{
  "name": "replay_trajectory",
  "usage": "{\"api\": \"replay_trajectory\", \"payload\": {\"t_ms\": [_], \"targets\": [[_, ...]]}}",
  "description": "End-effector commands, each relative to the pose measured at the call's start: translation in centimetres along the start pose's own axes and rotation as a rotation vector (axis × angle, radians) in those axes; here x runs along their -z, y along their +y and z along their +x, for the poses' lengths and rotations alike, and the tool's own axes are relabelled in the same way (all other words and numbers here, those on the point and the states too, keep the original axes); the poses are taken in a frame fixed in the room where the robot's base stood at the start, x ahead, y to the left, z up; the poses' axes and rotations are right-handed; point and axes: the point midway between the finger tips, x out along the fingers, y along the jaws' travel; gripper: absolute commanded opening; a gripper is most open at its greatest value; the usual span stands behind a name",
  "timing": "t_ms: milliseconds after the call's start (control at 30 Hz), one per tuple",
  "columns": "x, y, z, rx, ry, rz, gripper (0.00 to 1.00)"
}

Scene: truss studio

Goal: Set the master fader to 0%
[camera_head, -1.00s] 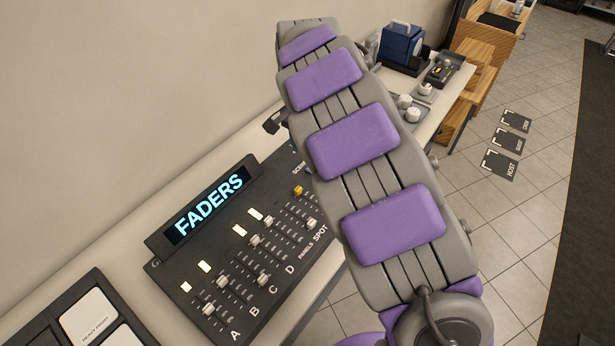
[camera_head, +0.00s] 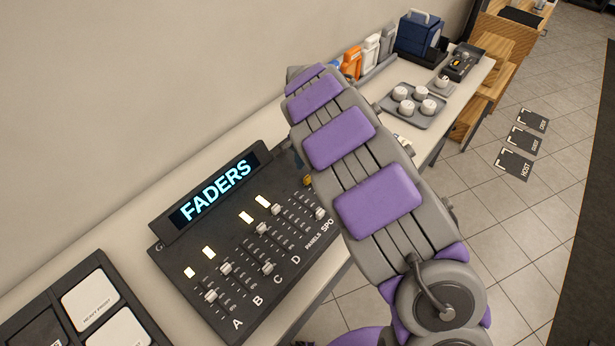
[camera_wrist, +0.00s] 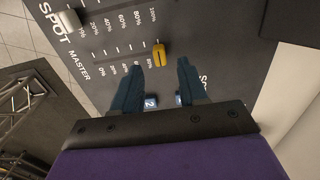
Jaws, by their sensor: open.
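The master fader's yellow cap (camera_wrist: 159,55) sits near the high-percent end of its slot, past the 80% mark, in the wrist view. The MASTER label is at the slot's low end, on the left. The yellow cap also shows in the head view (camera_head: 308,181), beside my arm. My gripper (camera_wrist: 159,66) is open over the dark fader panel (camera_wrist: 205,25). Its two dark teal fingertips stand apart, one to each side of the cap and slightly short of it in the picture. Contact cannot be told.
A pale SPOT fader cap (camera_wrist: 68,20) is near its 0% mark. The lit FADERS display (camera_head: 216,191) stands at the panel's back. A tray of cups (camera_head: 418,118) stands further along the table.

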Motion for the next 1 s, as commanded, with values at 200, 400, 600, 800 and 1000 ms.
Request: {"api": "replay_trajectory", "payload": {"t_ms": [200, 400, 600, 800, 1000], "targets": [[0.0, 0.0, 3.2, -0.001, 0.002, 0.000, 0.43], [0.0, 0.0, 4.2, 0.002, 0.001, 0.000, 0.43], [0.1, 0.0, 4.3, 0.002, 0.001, 0.000, 0.43], [0.1, 0.0, 4.3, 0.001, 0.001, -0.001, 0.30], [0.0, 0.0, 4.3, 0.001, 0.001, -0.001, 0.11]]}}
